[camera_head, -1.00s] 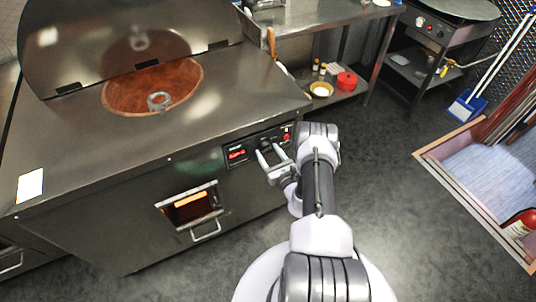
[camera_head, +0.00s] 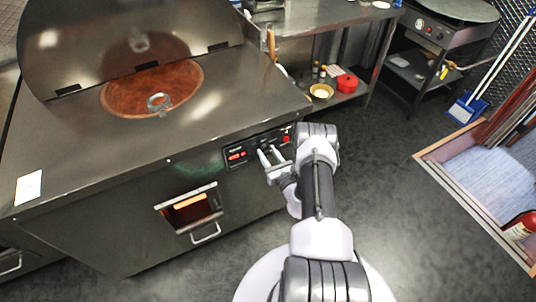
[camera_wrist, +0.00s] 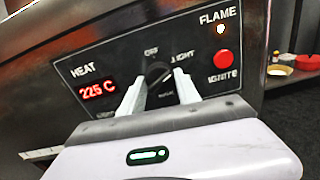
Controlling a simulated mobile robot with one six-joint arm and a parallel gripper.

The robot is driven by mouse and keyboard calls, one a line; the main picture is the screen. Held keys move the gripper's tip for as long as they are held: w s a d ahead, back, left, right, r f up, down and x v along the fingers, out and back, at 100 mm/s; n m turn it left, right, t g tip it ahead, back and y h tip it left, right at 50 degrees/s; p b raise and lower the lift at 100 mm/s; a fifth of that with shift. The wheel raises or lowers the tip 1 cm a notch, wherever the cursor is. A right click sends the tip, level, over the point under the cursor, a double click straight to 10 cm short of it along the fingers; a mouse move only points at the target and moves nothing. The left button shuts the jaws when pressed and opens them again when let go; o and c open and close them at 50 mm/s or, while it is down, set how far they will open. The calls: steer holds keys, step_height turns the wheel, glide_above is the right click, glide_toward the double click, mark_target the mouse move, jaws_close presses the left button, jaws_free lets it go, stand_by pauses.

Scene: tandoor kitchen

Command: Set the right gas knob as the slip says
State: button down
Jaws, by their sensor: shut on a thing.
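The black gas knob (camera_wrist: 157,73) sits on the oven's dark control panel in the wrist view, with a pale pointer mark. OFF is printed above it and LIGHT at its upper right; the labels lower down are partly hidden by my fingers. My gripper (camera_wrist: 157,84) is shut on the knob, one finger on each side; in the head view my gripper (camera_head: 267,153) is at the panel front. The slip (camera_head: 29,187), a small white paper, lies on the counter at the left; its writing is too small to read.
The heat display (camera_wrist: 98,88) reads 225 C. The flame lamp (camera_wrist: 220,30) glows, above the red ignite button (camera_wrist: 222,60). A lit window and handle (camera_head: 205,232) are below. Open floor lies to the right.

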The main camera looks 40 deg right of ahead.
steer(key=m+b, duration=0.5)
steer(key=m, duration=1.8)
steer(key=shift+a+r+b, duration=0.1)
steer(key=shift+a+b, duration=0.05)
steer(key=shift+b, duration=0.25)
stand_by(0.3)
steer(key=c, duration=0.9)
jaws_free()
steer(key=p+v, duration=0.4)
steer(key=v, duration=1.3)
steer(key=shift+s+p, duration=0.2)
steer(key=shift+p, duration=0.15)
